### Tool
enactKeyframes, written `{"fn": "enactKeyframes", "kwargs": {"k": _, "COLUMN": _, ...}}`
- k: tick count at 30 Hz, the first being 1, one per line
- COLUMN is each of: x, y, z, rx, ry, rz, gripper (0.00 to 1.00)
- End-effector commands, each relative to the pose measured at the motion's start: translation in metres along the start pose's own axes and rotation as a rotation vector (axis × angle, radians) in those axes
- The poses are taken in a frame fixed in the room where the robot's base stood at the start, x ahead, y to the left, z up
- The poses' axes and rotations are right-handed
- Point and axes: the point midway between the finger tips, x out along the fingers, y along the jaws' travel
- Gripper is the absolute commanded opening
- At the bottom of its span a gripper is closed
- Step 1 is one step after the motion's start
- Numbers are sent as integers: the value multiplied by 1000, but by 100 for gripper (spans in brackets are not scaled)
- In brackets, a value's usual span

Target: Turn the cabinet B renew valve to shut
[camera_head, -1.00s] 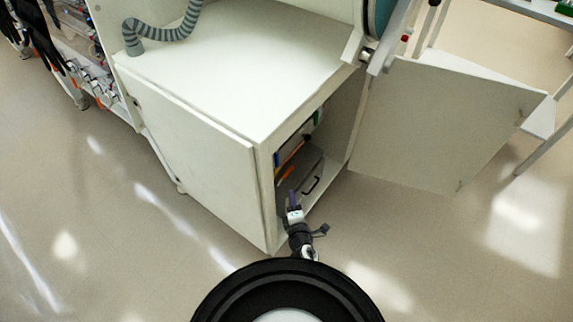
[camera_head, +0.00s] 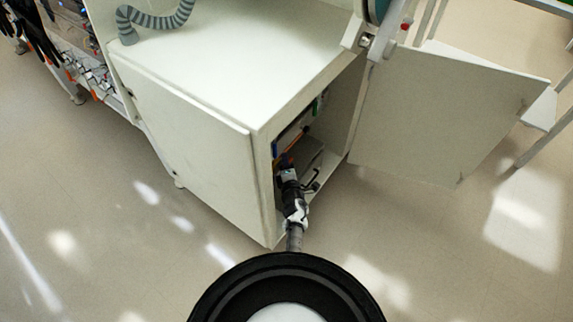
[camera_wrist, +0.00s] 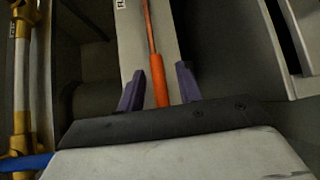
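My gripper (camera_wrist: 160,88) is open, its two purple fingers apart. An orange lever handle (camera_wrist: 158,78) on a thin orange rod shows between the fingers in the wrist view, with gaps on both sides. Whether the fingertips reach its depth I cannot tell. A pale panel with a partly cut-off label (camera_wrist: 122,5) is behind it. A pipe with brass fittings (camera_wrist: 20,70) and a blue handle (camera_wrist: 27,162) show at the left. No readable label marks the renew valve. In the head view my gripper (camera_head: 286,163) is inside the open cabinet (camera_head: 264,190), its fingers small and dark.
The open cabinet door (camera_head: 450,115) stands out to the right of the opening. A closed white panel (camera_head: 190,145) forms the left side. The floor (camera_head: 110,240) at left is clear.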

Motion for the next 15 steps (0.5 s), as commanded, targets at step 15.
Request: {"fn": "enactKeyframes", "kwargs": {"k": 15, "x": 0, "y": 0, "z": 0, "rx": 0, "ry": 0, "rz": 0, "gripper": 0}}
